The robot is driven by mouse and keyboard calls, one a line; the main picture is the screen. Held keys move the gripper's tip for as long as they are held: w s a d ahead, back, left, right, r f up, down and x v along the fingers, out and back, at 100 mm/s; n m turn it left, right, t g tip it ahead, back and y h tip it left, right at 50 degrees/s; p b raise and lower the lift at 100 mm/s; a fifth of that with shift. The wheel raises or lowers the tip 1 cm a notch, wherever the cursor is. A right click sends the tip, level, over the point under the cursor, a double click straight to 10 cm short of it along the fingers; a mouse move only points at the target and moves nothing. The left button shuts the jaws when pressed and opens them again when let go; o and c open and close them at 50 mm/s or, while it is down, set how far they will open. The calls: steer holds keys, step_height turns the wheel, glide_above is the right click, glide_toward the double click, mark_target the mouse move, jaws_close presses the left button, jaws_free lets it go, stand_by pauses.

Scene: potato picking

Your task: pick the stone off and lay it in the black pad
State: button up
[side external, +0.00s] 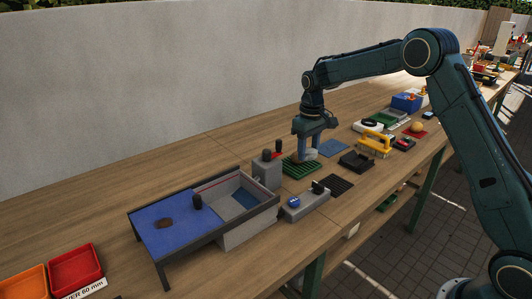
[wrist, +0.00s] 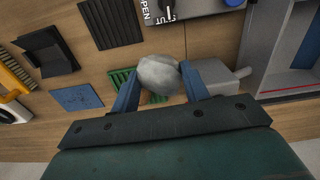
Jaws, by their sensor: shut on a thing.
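The stone (wrist: 158,74) is a pale grey, rounded lump between the two blue fingers of my gripper (wrist: 158,82) in the wrist view. My gripper is shut on it. In the side view my gripper (side external: 307,153) points down over the green ribbed tray (side external: 303,170), and the stone shows pale at the fingertips. I cannot tell whether it still touches the tray. The black pad (side external: 337,186) is a flat ribbed square on the bench, to the right of and nearer the camera than the green tray. It also shows at the top left of the wrist view (wrist: 110,22).
A grey switch box (side external: 305,203) lies beside the pad. A black holder (side external: 357,162), a blue mat (side external: 334,147) and a yellow-handled brush (side external: 377,139) lie to the right.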

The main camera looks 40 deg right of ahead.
steer(key=m, duration=0.2)
glide_above(335, 184)
step_height(335, 184, down, 4)
steer(key=shift+r, duration=0.1)
steer(key=shift+a, duration=0.1)
steer(key=shift+f, duration=2.75)
steer(key=shift+f, duration=0.1)
steer(key=shift+f, duration=0.45)
steer(key=o, duration=1.1)
